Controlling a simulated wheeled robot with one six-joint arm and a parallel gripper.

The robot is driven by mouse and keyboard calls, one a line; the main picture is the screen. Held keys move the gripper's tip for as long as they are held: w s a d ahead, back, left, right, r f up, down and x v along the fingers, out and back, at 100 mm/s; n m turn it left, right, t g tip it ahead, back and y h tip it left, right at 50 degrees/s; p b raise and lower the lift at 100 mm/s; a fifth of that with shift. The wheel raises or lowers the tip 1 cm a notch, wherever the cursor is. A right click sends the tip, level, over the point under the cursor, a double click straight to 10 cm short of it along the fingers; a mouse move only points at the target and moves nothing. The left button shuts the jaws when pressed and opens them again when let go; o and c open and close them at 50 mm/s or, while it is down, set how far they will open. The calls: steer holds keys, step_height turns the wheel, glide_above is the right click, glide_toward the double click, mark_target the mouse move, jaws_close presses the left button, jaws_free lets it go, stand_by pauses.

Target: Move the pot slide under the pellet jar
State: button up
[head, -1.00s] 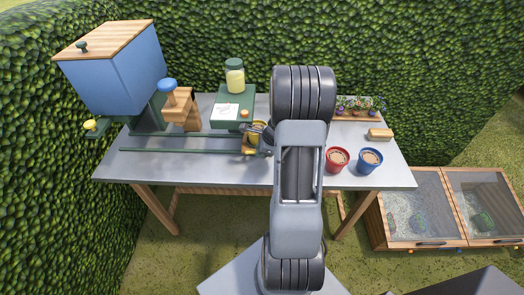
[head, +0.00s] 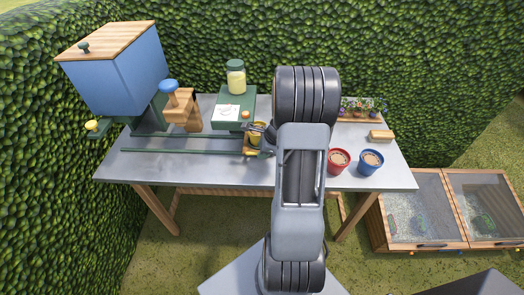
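The pot slide (head: 250,153) is a small wooden carriage at the right part of a long green rail (head: 180,151) on the table. A yellow pot (head: 255,139) stands on it. The pellet jar (head: 236,80), clear with a green lid and pale yellow contents, stands on a green stand (head: 245,99) behind the slide, a little to its left. My gripper (head: 262,130) is at the upper right of the yellow pot, close to it or touching. My arm partly hides the gripper, and its fingers are too small to read.
Red (head: 339,161) and blue (head: 371,161) pots stand right of my arm. The rail's middle stretch is clear.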

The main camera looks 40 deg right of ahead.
steer(key=v, duration=1.2)
steer(key=shift+s+r, duration=0.15)
steer(key=shift+r, duration=0.1)
steer(key=shift+d, duration=0.1)
